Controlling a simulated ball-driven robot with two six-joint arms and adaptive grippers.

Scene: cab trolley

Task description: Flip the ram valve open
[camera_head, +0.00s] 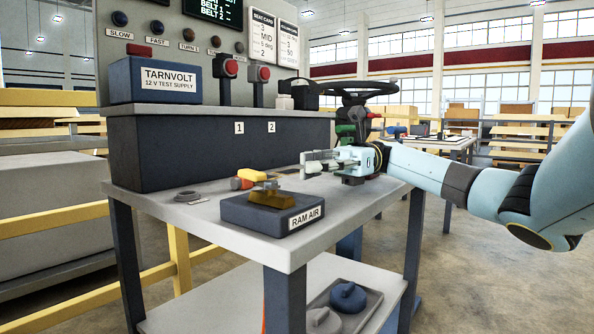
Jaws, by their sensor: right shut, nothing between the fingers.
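The ram valve is a dark blue-grey box (272,213) with a "RAM AIR" label on its front, standing near the front edge of the trolley top (225,218). A brass-coloured valve body (272,197) sits on top of it, and a yellow handle (250,174) shows at its back left. I cannot tell the lever's exact position. My right gripper (310,161) comes in from the right, behind and to the right of the valve, above the trolley top. Its fingers are shut and empty, pointing left, apart from the valve. My left gripper is not in view.
An orange-handled tool (239,184) and a grey ring (187,196) lie left of the valve. A black steering wheel (357,88) stands behind my right gripper.

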